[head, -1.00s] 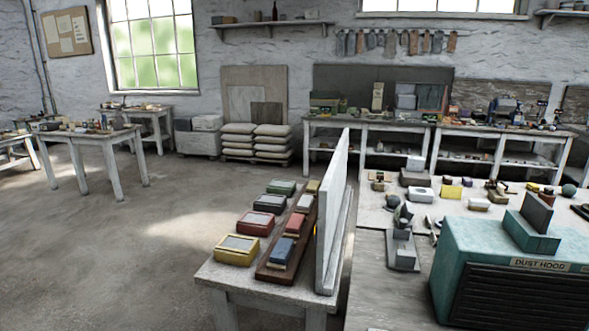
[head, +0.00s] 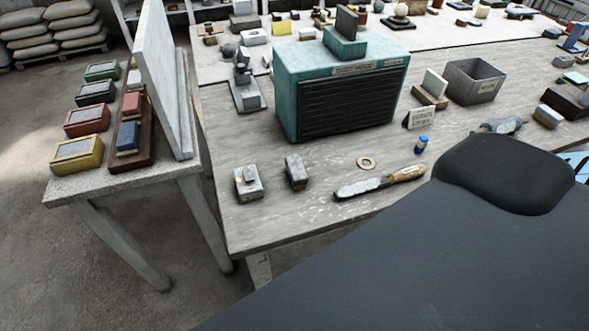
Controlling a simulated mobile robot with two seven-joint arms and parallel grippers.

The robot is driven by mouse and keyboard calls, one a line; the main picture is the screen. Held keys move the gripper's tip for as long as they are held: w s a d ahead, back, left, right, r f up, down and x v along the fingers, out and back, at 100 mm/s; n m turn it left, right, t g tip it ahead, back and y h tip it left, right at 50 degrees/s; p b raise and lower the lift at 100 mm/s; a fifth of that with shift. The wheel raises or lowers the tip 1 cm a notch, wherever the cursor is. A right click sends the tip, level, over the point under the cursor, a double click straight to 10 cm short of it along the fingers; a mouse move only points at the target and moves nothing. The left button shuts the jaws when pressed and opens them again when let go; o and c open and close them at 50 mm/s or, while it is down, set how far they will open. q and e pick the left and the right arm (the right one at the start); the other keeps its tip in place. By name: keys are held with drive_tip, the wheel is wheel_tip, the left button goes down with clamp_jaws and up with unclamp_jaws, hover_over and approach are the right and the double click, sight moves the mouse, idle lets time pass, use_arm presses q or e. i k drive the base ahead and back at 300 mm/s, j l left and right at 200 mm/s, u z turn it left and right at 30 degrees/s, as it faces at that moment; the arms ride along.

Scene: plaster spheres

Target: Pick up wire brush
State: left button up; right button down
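A long hand tool (head: 380,183) with a wooden handle and a grey, dark-edged head lies near the front edge of the workbench. Its handle points right. It may be the wire brush, but I cannot make out bristles. No other thing here is clearly a wire brush. Neither of my grippers is in view.
A teal dust hood (head: 341,85) stands behind the tool. Two small grey blocks (head: 248,184) (head: 296,172) lie to its left, and a small blue-capped bottle (head: 421,145) stands behind its handle. A side table (head: 120,182) stands left. My dark body covers the lower right.

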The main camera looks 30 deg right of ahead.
sight(299, 178)
drive_tip(key=z, duration=1.1)
